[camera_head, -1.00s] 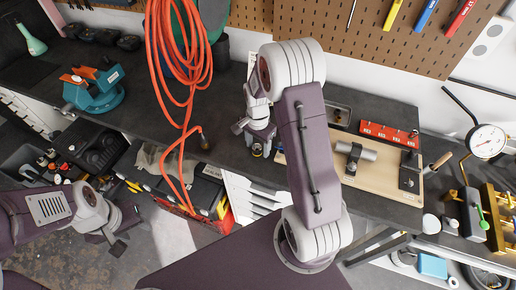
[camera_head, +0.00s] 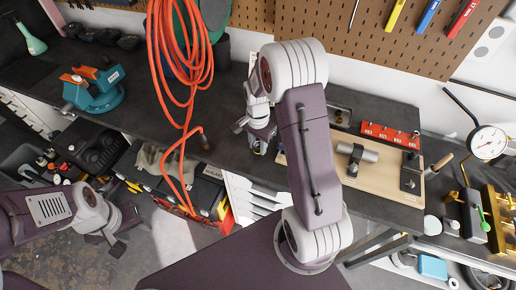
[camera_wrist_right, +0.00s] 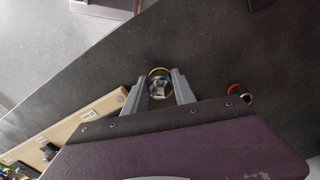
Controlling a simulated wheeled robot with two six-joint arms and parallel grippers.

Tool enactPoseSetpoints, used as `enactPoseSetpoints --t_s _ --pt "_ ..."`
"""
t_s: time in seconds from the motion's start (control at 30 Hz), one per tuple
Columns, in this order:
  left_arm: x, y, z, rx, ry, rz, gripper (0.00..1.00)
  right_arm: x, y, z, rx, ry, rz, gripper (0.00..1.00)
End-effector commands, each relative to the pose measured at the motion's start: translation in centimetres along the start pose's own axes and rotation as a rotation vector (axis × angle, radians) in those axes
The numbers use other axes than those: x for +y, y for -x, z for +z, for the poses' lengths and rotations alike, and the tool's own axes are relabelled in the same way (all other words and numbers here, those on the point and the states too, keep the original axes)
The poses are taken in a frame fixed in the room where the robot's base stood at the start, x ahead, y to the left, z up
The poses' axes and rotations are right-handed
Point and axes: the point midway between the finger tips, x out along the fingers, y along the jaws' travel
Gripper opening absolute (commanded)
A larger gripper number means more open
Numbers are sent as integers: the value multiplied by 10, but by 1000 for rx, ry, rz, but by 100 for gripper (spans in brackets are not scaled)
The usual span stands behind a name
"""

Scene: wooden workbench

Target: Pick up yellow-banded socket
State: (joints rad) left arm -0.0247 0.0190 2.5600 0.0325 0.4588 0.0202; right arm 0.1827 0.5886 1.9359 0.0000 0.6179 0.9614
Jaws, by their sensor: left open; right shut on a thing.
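The yellow-banded socket (camera_wrist_right: 159,86) is a small metal cylinder with a yellow ring at its far rim in the right wrist view. It sits between the two grey fingers of my right gripper (camera_wrist_right: 159,92), which are shut on it. In the head view my right gripper (camera_head: 257,142) is low over the dark bench top, left of the wooden board, and largely hides the socket. I cannot tell whether the socket still touches the bench. My left gripper (camera_head: 114,236) is open and empty, off the bench's front edge at the lower left.
A small dark piece with a red rim (camera_wrist_right: 236,92) lies beside the gripper. An orange hose (camera_head: 180,70) hangs to the left.

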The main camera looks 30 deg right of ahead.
Motion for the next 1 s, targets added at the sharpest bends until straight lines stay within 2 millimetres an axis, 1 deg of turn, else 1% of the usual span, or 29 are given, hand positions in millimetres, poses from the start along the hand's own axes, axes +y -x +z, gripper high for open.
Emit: enactPoseSetpoints --t_s 0.1,0.2,0.4,0.6,0.8,0.93,1.0 --pt "0 -5 1 0 0 0 46 -2 25 -1 5 0 -8 0" --pt "0 -10 1 0 0 0 46 20 36 -17 3 -7 -4 0" --pt "0 -16 2 0 0 0 46 55 63 -45 4 -6 -4 0" --pt "0 -18 2 0 0 0 46 81 84 -65 3 -4 -3 0" --pt "0 -19 2 0 0 0 46 92 91 -72 0 -1 -1 0" --pt "0 -19 2 0 0 0 46 91 92 -74 0 16 -1 0" --pt "0 -19 2 0 0 0 46 87 94 -79 2 35 -2 0"
